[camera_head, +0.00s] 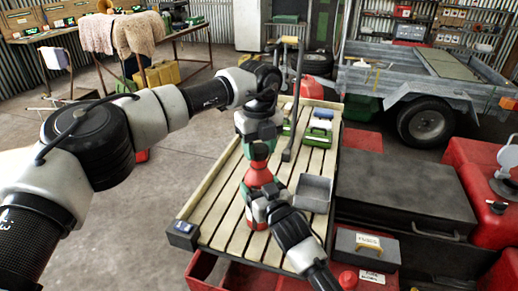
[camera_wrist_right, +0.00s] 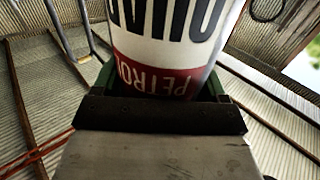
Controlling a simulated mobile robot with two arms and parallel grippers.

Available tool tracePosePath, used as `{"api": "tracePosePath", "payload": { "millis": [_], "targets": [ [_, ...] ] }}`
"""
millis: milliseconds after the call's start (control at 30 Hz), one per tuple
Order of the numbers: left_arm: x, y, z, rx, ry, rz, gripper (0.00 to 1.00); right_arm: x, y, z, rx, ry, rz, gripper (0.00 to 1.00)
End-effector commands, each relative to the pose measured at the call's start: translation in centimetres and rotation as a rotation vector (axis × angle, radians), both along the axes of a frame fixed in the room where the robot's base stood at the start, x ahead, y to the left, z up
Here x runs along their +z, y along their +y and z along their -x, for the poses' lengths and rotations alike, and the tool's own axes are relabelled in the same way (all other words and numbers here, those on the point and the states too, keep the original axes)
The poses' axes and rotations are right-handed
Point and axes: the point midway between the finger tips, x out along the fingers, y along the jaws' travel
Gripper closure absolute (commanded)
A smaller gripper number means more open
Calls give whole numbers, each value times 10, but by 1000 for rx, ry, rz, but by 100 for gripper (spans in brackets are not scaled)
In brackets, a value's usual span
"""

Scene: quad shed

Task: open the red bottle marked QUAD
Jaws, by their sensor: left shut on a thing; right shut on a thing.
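The red bottle (camera_head: 258,175) is upright at the slatted bench, with its middle hidden by my right gripper. My left gripper (camera_head: 259,150) is above it, shut at the bottle's top; its fingers hide the cap. My right gripper (camera_head: 262,195) is shut around the bottle's body from the front right. In the right wrist view, the bottle (camera_wrist_right: 165,45) fills the jaws. Its white label shows a partly cut-off dark word over a red band reading PETROL, upside down. I cannot tell whether the bottle's base touches the slats.
The slatted bench (camera_head: 215,205) carries a grey open tray (camera_head: 313,192) close right of the bottle and green-and-white containers (camera_head: 317,132) farther back. A dark box (camera_head: 390,185) stands to the right. A trailer (camera_head: 430,85) is behind. Bare floor lies left of the bench.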

Motion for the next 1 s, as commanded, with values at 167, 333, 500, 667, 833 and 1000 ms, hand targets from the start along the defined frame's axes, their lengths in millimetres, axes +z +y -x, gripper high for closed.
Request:
{"api": "tracePosePath", "payload": {
  "millis": [167, 333, 500, 667, 833, 1000],
  "targets": [
    [0, 0, 0, 0, 0, 0, 84, -1, 0, 0, 0, 2, 1, 93],
    [9, 0, 0, 0, -3, 1, 84, -1, 0, 0, 0, 2, 1, 93],
    [30, 0, 0, 1, -3, 1, 84, -1, 0, 0, 0, 2, 1, 93],
    [40, 0, 0, -1, -1, 0, 84, -1, 0, 0, 0, 2, 1, 93],
    [40, 0, 0, -1, -1, 0, 84, -1, 0, 0, 0, 2, 1, 24],
    [40, 0, 0, 0, 0, 0, 84, -1, 0, 0, 0, 1, 0, 0]
  ]
}}
